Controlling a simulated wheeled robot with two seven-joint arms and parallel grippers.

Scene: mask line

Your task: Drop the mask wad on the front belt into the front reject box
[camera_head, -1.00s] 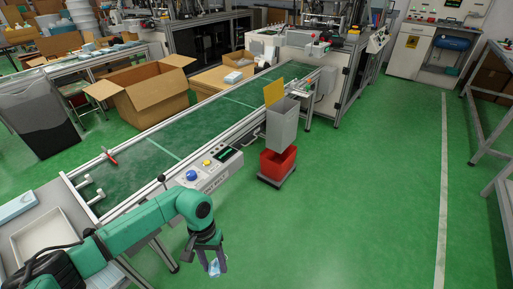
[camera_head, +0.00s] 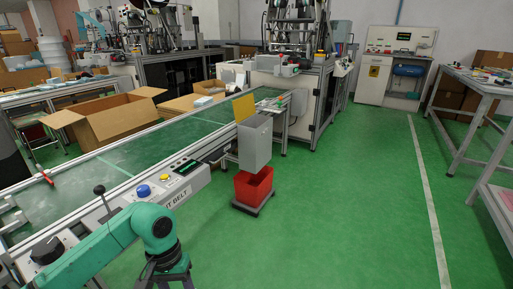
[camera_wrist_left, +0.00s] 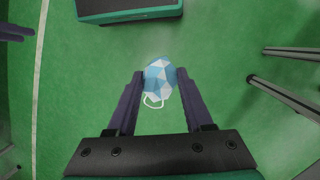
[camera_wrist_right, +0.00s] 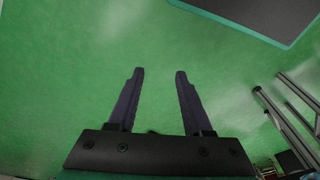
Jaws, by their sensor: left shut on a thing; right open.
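The mask wad (camera_wrist_left: 158,88), blue and white with a white ear loop, is held between the fingertips of my left gripper (camera_wrist_left: 160,74) in the left wrist view, above green floor. In the head view my left gripper (camera_head: 168,278) is at the bottom edge, fingertips and wad out of frame, in front of the belt's control panel. A grey open box (camera_head: 255,143) with a yellow plate hangs at the belt's near side, ahead and to the right of this gripper. A red box (camera_head: 254,184) stands below it. My right gripper (camera_wrist_right: 160,75) is open and empty.
The green front belt (camera_head: 150,158) runs from lower left toward machines at the back. A red-handled tool (camera_head: 46,178) lies on it. A cardboard box (camera_head: 108,120) stands behind. Open floor (camera_head: 350,200) lies to the right, with tables (camera_head: 478,88) at the far right.

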